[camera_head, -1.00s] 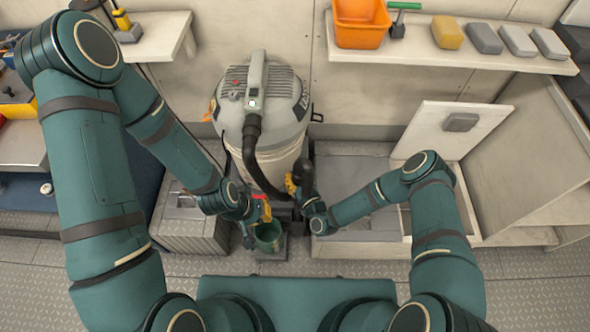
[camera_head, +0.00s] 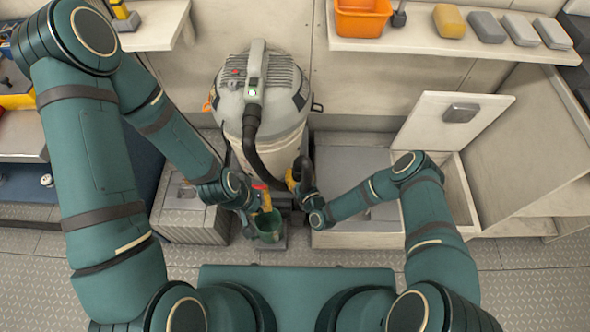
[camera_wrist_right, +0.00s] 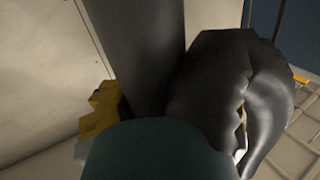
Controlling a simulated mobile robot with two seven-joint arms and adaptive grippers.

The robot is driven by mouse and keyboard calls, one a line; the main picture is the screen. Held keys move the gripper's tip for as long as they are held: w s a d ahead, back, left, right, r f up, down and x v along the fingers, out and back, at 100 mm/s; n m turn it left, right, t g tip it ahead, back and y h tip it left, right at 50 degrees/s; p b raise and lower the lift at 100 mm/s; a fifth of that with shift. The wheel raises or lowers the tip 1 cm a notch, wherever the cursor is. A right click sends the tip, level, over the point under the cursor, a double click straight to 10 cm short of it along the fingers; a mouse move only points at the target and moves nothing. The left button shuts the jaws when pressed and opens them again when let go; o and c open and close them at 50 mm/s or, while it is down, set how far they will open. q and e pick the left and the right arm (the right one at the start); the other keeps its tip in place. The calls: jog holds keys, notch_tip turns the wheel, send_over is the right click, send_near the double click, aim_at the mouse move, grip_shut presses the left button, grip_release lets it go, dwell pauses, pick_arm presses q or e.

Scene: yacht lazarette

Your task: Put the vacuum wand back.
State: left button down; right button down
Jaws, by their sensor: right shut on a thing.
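The grey vacuum (camera_head: 258,110) stands upright against the back wall. Its black hose (camera_head: 252,140) curves down its front towards my right gripper. My right gripper (camera_head: 297,182) is shut low at the vacuum's right front side. In the right wrist view a thick dark tube (camera_wrist_right: 145,50), apparently the vacuum wand, passes beside a black curved part (camera_wrist_right: 228,95) and a yellow part; the grip itself is partly hidden.
An open bin with a raised pale lid (camera_head: 435,125) stands right of the vacuum. A grey ribbed box (camera_head: 190,222) stands to the left. Above right, a shelf (camera_head: 430,44) holds an orange tub (camera_head: 360,18) and several blocks. Floor shows in front of the bin.

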jog(key=shift+f, duration=0.15)
jog(key=shift+f, duration=1.1)
jog(key=c, duration=0.7)
grip_release()
jog(key=shift+c, duration=0.2)
jog(key=shift+f, duration=0.1)
jog(key=shift+s, duration=0.1)
